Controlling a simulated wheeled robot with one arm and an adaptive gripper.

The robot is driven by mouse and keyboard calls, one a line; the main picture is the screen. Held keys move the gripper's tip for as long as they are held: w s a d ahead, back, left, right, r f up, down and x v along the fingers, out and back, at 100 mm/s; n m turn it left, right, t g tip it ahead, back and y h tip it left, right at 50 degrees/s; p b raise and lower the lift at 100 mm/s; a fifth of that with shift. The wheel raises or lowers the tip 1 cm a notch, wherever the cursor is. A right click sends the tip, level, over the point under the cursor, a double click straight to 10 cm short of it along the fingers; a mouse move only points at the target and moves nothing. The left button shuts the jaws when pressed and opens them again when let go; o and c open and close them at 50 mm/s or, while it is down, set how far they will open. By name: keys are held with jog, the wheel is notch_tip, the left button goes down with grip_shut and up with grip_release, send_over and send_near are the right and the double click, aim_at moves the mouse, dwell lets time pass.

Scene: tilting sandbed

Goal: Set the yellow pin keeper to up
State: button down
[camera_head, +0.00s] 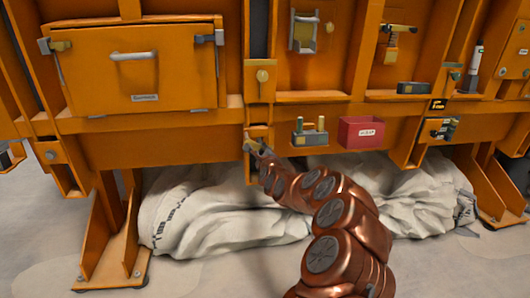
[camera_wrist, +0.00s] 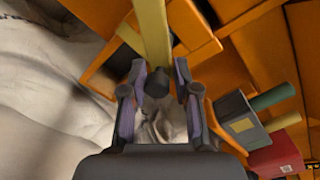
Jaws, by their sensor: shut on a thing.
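The yellow pin keeper (camera_wrist: 152,35) shows in the wrist view as a flat yellow bar coming down from the top edge. A dark rounded end (camera_wrist: 157,83) sits between the fingers of my gripper (camera_wrist: 160,75). My gripper is shut on the keeper near this end. In the head view my gripper (camera_head: 256,148) is at the lower part of the orange frame, left of the picture's centre. Only a small yellow bit of the keeper (camera_head: 248,142) shows there, and my gripper and wrist hide part of it.
A white cloth bundle (camera_head: 200,213) lies under the orange frame. A yellow-headed part (camera_head: 262,76) is above my gripper.

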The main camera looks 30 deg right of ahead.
jog(key=shift+r, duration=0.5)
dwell(0.5)
jog(key=c, duration=1)
grip_release()
jog(key=shift+f, duration=0.15)
jog(key=shift+s+f, duration=0.1)
jog(key=shift+s, duration=0.05)
jog(key=v, duration=1.1)
jog(key=shift+s, duration=0.35)
jog(key=shift+a, duration=0.15)
jog(key=shift+a, duration=0.1)
